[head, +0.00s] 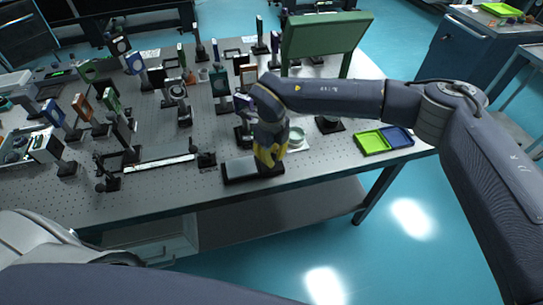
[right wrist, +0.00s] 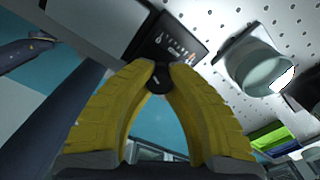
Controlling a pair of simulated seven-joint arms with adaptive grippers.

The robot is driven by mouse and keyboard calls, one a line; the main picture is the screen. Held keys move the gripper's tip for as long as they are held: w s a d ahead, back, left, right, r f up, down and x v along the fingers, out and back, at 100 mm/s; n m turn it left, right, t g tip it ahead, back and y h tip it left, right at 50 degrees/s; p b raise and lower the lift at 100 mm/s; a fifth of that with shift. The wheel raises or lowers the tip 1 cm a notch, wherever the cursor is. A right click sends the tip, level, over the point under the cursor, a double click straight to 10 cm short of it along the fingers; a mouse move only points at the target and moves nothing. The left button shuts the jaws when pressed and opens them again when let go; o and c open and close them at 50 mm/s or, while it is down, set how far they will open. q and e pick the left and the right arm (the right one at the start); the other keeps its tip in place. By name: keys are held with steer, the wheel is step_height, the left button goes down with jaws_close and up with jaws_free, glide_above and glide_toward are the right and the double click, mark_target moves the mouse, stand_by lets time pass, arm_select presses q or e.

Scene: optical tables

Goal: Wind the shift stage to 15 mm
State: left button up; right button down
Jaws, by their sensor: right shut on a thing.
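The shift stage (head: 238,168) is a low grey block on a black base near the front edge of the optical table. My right gripper (head: 268,163) points down at the stage's right end. In the right wrist view the yellow fingertips (right wrist: 160,72) are shut on a small dark round knob (right wrist: 159,82). Beside the knob is the stage's black plate (right wrist: 178,42) with white scale marks and a small reddish mark; the value is too small to read. The stage's grey block (right wrist: 100,22) shows at the upper left. My left gripper is out of view.
Green and blue trays (head: 373,142) lie further right. A rail (head: 155,162) lies to the left, and many mounted optics fill the left and back. A green panel (head: 325,35) stands behind.

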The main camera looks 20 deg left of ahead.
mark_target(272, 157)
steer(key=m, duration=0.6)
steer(key=shift+m, duration=0.3)
steer(key=m, duration=0.5)
steer(key=shift+m, duration=0.4)
steer(key=c, duration=1.1)
jaws_free()
steer(key=shift+c, duration=0.2)
step_height(272, 157, up, 12)
